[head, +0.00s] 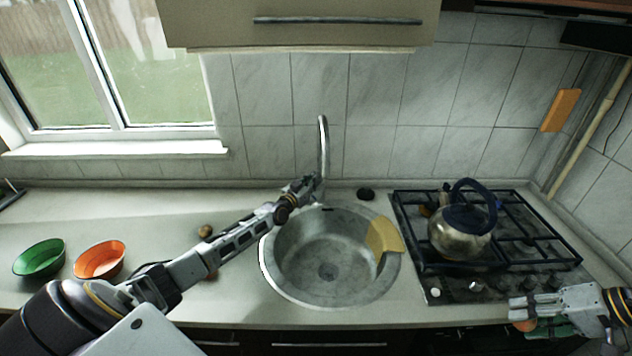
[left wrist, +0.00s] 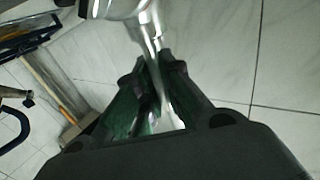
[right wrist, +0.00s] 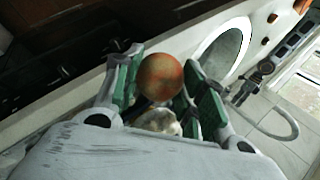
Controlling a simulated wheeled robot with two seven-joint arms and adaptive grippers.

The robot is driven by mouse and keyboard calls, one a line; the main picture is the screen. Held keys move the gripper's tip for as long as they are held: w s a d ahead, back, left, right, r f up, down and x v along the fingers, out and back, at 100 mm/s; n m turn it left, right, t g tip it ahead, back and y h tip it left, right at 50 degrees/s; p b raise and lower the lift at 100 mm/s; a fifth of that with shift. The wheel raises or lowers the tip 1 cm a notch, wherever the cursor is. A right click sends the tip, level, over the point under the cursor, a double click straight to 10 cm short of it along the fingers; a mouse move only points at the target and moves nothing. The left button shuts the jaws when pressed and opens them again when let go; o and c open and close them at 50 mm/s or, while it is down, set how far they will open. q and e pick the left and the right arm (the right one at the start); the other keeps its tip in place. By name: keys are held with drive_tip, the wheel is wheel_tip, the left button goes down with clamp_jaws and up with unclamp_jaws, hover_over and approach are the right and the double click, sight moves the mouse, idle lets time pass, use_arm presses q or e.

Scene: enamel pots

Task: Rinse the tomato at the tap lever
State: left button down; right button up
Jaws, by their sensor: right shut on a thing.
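The tomato (right wrist: 162,77) is round and orange-red, between the green-padded fingers of my right gripper (right wrist: 165,88). That gripper is shut on it. In the head view the right gripper (head: 522,306) is at the lower right, in front of the stove, with the tomato (head: 524,325) partly hidden below its fingers. My left gripper (head: 312,184) is at the base of the curved metal tap (head: 323,140), behind the sink (head: 290,270). In the left wrist view its fingertips (left wrist: 158,62) are close together beside shiny tap metal (left wrist: 150,30). The lever's grip is unclear there.
A yellow cloth (head: 384,237) hangs over the sink's right rim. A kettle (head: 462,232) stands on the gas stove (head: 520,240). Green (head: 39,258) and orange (head: 99,261) bowls sit on the left counter. A small brown object (head: 205,231) lies near my left arm.

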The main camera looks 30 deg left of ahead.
drive_tip(key=shift+f, duration=0.1)
idle(0.3)
use_arm(q)
drive_tip(key=shift+s+f+b, duration=0.15)
drive_tip(key=shift+b, duration=0.55)
use_arm(e)
drive_tip(key=shift+f, duration=0.6)
use_arm(q)
drive_tip(key=shift+s+t+b, duration=0.35)
drive_tip(key=shift+t+b, duration=0.35)
drive_tip(key=shift+b, duration=0.4)
use_arm(e)
drive_tip(key=shift+f, duration=1.15)
use_arm(q)
drive_tip(key=c, duration=1.5)
unclamp_jaws()
drive_tip(key=shift+c, duration=0.2)
drive_tip(key=shift+s, duration=0.1)
drive_tip(key=s+f, duration=0.1)
drive_tip(key=s, duration=1)
drive_tip(key=shift+s+a+f, duration=0.15)
drive_tip(key=shift+s+a, duration=0.1)
drive_tip(key=shift+s, duration=0.1)
